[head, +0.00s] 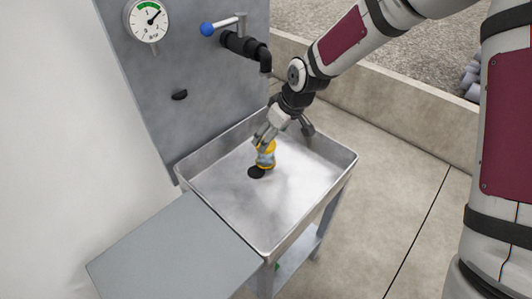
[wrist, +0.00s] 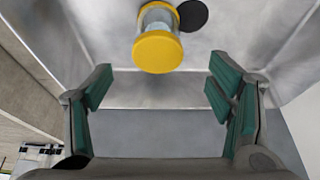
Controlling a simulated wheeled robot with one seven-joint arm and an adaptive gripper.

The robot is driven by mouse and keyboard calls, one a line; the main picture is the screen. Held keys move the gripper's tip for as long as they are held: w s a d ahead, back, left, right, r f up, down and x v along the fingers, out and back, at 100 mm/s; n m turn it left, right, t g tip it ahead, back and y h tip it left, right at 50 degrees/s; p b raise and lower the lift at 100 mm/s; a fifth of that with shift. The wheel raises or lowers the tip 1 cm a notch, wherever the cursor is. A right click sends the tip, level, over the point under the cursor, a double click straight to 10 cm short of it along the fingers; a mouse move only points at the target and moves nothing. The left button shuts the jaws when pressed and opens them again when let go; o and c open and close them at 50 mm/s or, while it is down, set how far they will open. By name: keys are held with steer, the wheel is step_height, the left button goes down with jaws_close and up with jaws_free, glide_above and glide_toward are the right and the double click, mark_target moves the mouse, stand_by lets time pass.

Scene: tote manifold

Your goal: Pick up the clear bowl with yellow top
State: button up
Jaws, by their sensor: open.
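The clear bowl with yellow top (head: 265,155) stands in the metal sink tray, beside the dark round drain. In the wrist view the bowl (wrist: 157,45) shows its round yellow top towards the camera, with a clear body and a yellow band behind it. My gripper (head: 285,138) is above the tray, close to the bowl and partly overlapping it in the head view. In the wrist view my gripper (wrist: 155,92) is open, its green-padded fingers wide apart with nothing between them. The bowl lies ahead of the fingertips in that view.
The tray (head: 215,199) has raised walls all round and a black drain (head: 256,172). A grey panel behind holds a gauge (head: 149,20) and a black spout with a blue-ended lever (head: 208,29). A flat grey shelf (head: 173,258) adjoins the tray's front left. The rest of the tray floor is clear.

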mark_target(266, 153)
steer(key=x, duration=0.7)
steer(key=shift+w+f+b, duration=0.15)
steer(key=shift+f+b, duration=0.1)
steer(key=shift+b, duration=0.15)
steer(key=c, duration=1.4)
steer(key=shift+r, duration=0.2)
steer(key=shift+c, duration=0.2)
